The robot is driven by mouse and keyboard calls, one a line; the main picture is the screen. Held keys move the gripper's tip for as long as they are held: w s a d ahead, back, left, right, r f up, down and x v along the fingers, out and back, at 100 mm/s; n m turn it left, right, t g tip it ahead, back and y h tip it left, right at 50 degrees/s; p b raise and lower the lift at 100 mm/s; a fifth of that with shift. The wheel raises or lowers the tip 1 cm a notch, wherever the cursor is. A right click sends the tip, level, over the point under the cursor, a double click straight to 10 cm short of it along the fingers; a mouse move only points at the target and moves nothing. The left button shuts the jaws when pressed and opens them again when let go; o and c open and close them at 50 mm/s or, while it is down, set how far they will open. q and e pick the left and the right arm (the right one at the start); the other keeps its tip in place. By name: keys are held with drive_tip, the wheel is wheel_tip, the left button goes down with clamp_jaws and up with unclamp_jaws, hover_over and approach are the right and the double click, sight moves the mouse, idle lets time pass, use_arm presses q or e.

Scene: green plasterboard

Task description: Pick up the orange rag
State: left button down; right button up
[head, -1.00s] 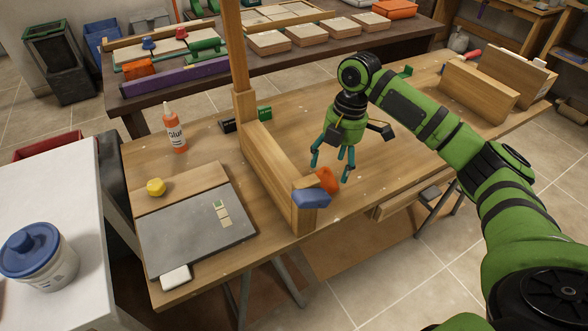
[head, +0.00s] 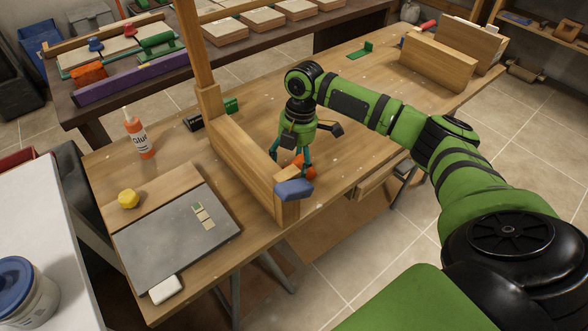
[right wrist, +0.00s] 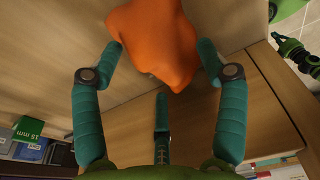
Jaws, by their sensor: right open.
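The orange rag (head: 309,172) lies crumpled on the wooden workbench (head: 345,150), beside the end of the wooden beam. My right gripper (head: 292,166) points down over it, and its teal fingers partly hide it in the head view. In the right wrist view the orange rag (right wrist: 158,40) fills the top middle, between the two front fingertips of my right gripper (right wrist: 162,62). The fingers are spread and open; whether any touches the cloth I cannot tell. My left gripper is not in the head view.
A blue cloth (head: 294,190) sits on the near end of the wooden beam (head: 245,155), close to the gripper. A wooden post (head: 199,60) rises from the beam. A glue bottle (head: 139,135) and a yellow object (head: 129,199) stand left. The bench to the right is mostly clear.

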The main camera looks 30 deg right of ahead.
sight(290, 160)
drive_tip(key=c, duration=1.3)
drive_tip(key=shift+o, duration=0.2)
drive_tip(key=shift+r, duration=0.75)
wheel_tip(290, 160, up, 3)
drive_tip(key=shift+w+f, duration=0.1)
drive_tip(key=shift+f, duration=0.05)
drive_tip(key=s+d+r+b, duration=0.1)
drive_tip(key=s+d+r, duration=0.2)
drive_tip(key=s+r, duration=0.4)
drive_tip(key=s, duration=0.4)
drive_tip(key=shift+d, duration=0.4)
drive_tip(key=shift+s, duration=0.1)
